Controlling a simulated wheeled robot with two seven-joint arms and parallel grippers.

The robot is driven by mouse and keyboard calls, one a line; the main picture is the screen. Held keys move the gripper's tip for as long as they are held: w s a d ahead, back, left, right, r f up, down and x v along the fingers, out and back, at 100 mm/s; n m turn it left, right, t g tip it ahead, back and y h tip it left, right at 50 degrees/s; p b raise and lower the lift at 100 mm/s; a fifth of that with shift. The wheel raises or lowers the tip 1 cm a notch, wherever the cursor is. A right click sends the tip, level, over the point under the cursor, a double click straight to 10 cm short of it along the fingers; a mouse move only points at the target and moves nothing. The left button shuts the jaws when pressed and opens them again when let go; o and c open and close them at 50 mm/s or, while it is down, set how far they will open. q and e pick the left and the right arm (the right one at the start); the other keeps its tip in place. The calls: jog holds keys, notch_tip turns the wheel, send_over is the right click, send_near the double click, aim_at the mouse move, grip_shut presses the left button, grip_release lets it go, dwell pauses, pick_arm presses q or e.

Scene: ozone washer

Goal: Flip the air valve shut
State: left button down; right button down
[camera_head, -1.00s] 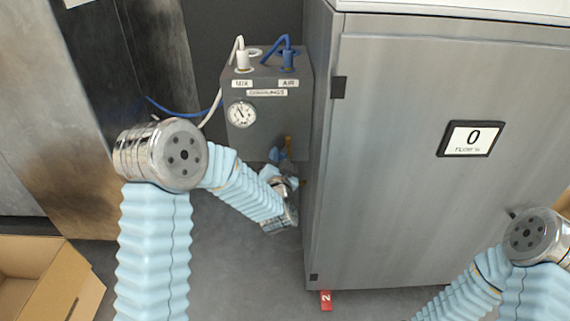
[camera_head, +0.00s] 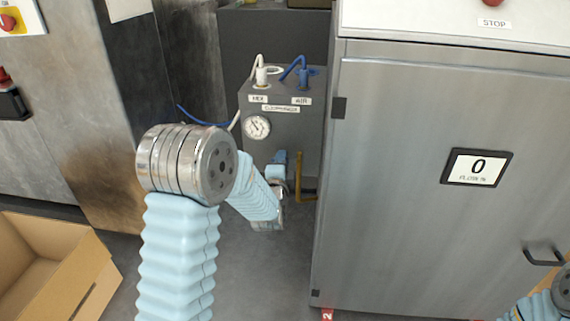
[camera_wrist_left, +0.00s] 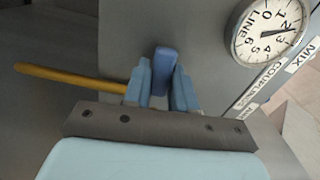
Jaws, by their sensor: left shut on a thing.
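The air valve's blue handle (camera_wrist_left: 165,62) stands between the two light-blue fingers of my left gripper (camera_wrist_left: 161,82) in the left wrist view. The gripper is shut on it. A yellow pipe (camera_wrist_left: 70,78) runs off to the left of the fingers. In the head view, my left gripper (camera_head: 279,166) is at the lower front of the grey coupling box (camera_head: 290,133), beside the yellow pipe (camera_head: 299,172). My own wrist hides part of the valve there. My right gripper is out of view; only part of my right arm shows at the lower right.
A round gauge (camera_head: 257,126) and white and blue hoses sit on the box. An open cardboard box (camera_head: 95,290) is at the lower left.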

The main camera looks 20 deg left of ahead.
pick_arm(q)
jog(key=shift+d+r+m, duration=0.1)
jog(key=shift+r+m, duration=0.1)
jog(key=shift+m, duration=0.4)
jog(key=c, duration=1)
grip_release()
jog(key=shift+s, duration=0.1)
jog(key=b+v, duration=1)
jog(key=v, duration=0.3)
jog(key=shift+s, duration=0.3)
jog(key=shift+d, duration=0.1)
